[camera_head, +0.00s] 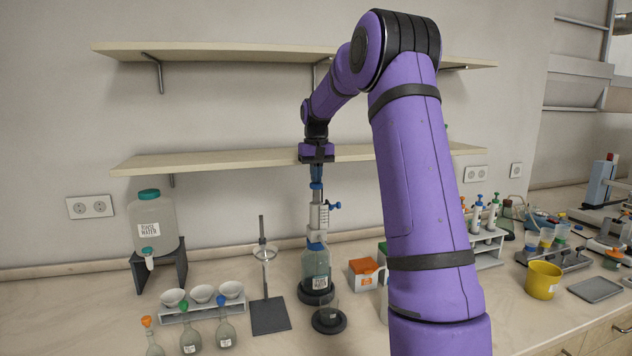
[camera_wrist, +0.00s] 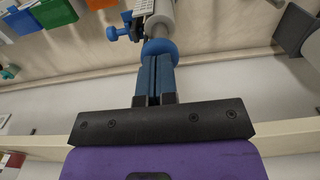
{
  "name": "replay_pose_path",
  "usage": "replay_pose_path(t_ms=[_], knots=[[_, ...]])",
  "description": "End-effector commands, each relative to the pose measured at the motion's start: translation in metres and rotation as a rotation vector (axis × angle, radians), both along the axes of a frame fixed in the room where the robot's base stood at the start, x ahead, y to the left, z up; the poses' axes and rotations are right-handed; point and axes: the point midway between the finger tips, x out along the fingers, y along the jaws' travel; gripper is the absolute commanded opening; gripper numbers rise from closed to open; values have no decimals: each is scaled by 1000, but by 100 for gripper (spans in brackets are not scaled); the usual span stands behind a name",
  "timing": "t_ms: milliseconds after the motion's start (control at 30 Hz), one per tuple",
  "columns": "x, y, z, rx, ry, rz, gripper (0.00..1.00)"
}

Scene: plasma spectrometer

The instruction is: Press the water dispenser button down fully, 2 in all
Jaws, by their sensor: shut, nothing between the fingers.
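The dispenser (camera_head: 318,216) is a pale pump body with a blue side knob, standing upright on a labelled clear bottle (camera_head: 316,264). Its blue top button (camera_head: 316,186) also shows in the wrist view (camera_wrist: 159,47). My gripper (camera_head: 316,178) is straight above the button and points down. In the wrist view its two blue fingers (camera_wrist: 154,68) are shut together, with nothing between them. The fingertips are at the button and look to be touching it, though a small gap cannot be ruled out. A small glass vessel (camera_head: 329,311) stands on a dark round base in front of the bottle.
A jug labelled rinse water (camera_head: 151,216) sits on a dark stand at left. A metal stand (camera_head: 269,310), a rack of white bowls (camera_head: 200,312) and flasks are nearby. An orange-lidded box (camera_head: 364,276) is right of the bottle. The lower shelf (camera_head: 220,159) runs behind my gripper.

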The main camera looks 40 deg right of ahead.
Motion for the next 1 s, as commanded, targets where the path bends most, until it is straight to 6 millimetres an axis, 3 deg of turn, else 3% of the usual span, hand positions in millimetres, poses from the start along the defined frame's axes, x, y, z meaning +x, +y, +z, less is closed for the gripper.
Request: replay_pose_path(t_ms=[1000], knots=[[0,0,-23,0,1,0,0]])
